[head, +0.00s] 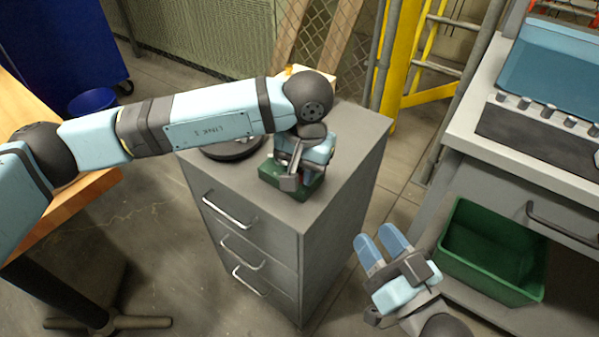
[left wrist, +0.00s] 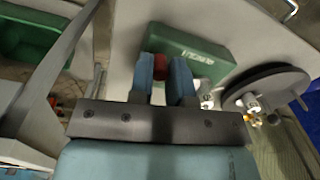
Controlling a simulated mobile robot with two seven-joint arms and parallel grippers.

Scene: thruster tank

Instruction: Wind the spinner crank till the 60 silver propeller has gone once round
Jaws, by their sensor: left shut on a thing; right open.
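A green box-shaped unit (head: 268,173) with white lettering sits on top of the grey drawer cabinet (head: 340,148); it also shows in the left wrist view (left wrist: 195,52). My left gripper (head: 293,178) is over this unit. In the left wrist view its blue fingers (left wrist: 162,68) are shut on a red knob (left wrist: 160,67), which looks like the crank's handle. The rest of the crank is hidden by the gripper. A dark round disc (left wrist: 262,88) stands beside the unit, partly behind my arm in the head view (head: 237,151). I cannot make out a silver propeller. My right gripper (head: 378,242) is open and empty.
A green bin (head: 490,255) stands at the right on a low shelf under the grey workbench (head: 470,125). A wooden table (head: 85,205) is at the left. A yellow ladder (head: 400,65) stands behind. Open floor lies in front of the cabinet.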

